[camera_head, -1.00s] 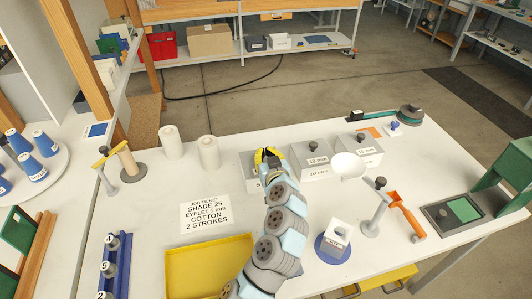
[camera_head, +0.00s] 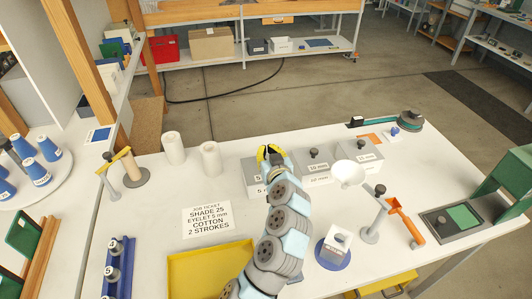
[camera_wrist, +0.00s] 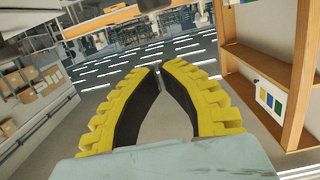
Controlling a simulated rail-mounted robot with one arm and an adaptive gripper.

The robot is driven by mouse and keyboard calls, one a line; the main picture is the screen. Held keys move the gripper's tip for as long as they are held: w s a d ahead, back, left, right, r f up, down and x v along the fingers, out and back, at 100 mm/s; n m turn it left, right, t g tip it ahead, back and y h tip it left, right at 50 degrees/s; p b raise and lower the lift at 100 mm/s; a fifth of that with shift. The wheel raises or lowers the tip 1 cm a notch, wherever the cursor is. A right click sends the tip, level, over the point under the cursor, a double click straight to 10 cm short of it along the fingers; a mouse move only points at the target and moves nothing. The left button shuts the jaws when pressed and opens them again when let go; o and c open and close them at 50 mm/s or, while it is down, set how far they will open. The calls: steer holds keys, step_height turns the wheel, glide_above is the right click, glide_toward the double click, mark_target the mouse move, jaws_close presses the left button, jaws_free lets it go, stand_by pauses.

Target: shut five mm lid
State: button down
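The grey box marked 5 (camera_head: 249,176) stands left of the 10 mm box.
The 10 mm box (camera_head: 314,178) and the 15 mm box (camera_head: 367,157), both with knobs, stand to the right. A white funnel-like bowl (camera_head: 348,174) is in front. A yellow tray (camera_head: 185,270), a job ticket (camera_head: 208,218) and two white rolls (camera_head: 173,148) are left.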

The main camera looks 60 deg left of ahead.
steer(key=s+d+f, duration=0.2)
steer(key=d+f, duration=0.1)
steer(key=d, duration=0.5)
steer(key=shift+d+f, duration=0.25)
steer(key=shift+d, duration=0.15)
steer(key=shift+s, duration=0.1)
